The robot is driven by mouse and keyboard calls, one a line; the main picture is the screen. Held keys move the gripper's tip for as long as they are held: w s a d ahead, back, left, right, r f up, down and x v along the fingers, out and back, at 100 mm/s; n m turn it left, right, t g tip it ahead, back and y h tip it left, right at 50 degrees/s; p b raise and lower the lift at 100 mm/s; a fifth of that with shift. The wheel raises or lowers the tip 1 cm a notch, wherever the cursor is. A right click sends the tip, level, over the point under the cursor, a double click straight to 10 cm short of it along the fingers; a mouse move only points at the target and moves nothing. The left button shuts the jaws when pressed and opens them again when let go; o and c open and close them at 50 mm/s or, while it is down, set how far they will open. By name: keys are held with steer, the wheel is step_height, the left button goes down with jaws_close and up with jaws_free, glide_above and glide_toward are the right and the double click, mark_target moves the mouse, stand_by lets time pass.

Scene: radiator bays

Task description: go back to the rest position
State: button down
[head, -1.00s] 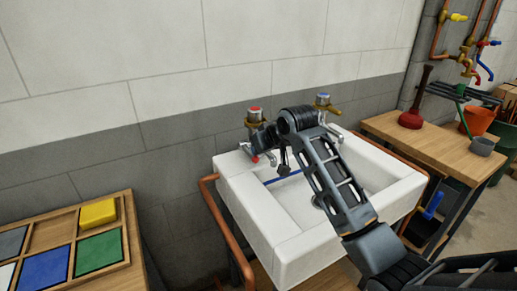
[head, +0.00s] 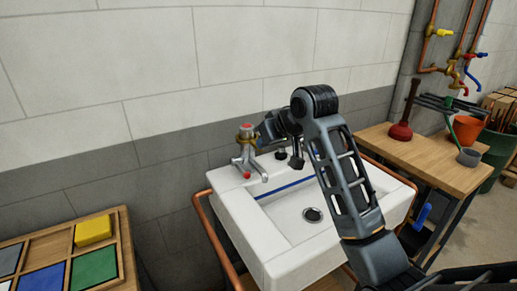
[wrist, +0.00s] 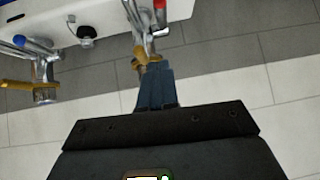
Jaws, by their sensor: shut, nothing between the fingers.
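My gripper (wrist: 158,75) is shut and empty; its two fingers are together in the wrist view. Their tips point at the brass part of a tap and overlap it in the picture; I cannot tell whether they touch. In the head view the end of my arm is by the upper part of the left tap (head: 245,158), which has a red mark, above the back rim of the white sink (head: 238,215). My arm stretches over the sink from the lower right. A second tap with a blue cap and brass handle (wrist: 40,82) shows in the wrist view; my arm hides it in the head view.
A tray with coloured compartments and a yellow block (head: 93,230) stands at the lower left. A copper pipe (head: 215,245) runs beside the sink. The tiled wall is close behind.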

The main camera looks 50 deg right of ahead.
steer(key=shift+s+r, duration=0.3)
steer(key=shift+r, duration=0.05)
stand_by(0.4)
steer(key=s+a+f+t+y, duration=0.1)
steer(key=s+a+f+t, duration=0.15)
steer(key=a+f, duration=0.85)
steer(key=s+a+f+m, duration=0.1)
steer(key=s+a+f, duration=0.4)
steer(key=s+a, duration=0.6)
steer(key=s+a+t, duration=0.2)
steer(key=s, duration=1.4)
steer(key=s+r+n, duration=0.2)
steer(key=s+r, duration=0.2)
steer(key=s, duration=0.2)
steer(key=s+r+n+t, duration=0.1)
steer(key=s+r, duration=0.2)
steer(key=s, duration=0.3)
steer(key=shift+r+n+y, duration=0.35)
steer(key=shift+n+y, duration=0.05)
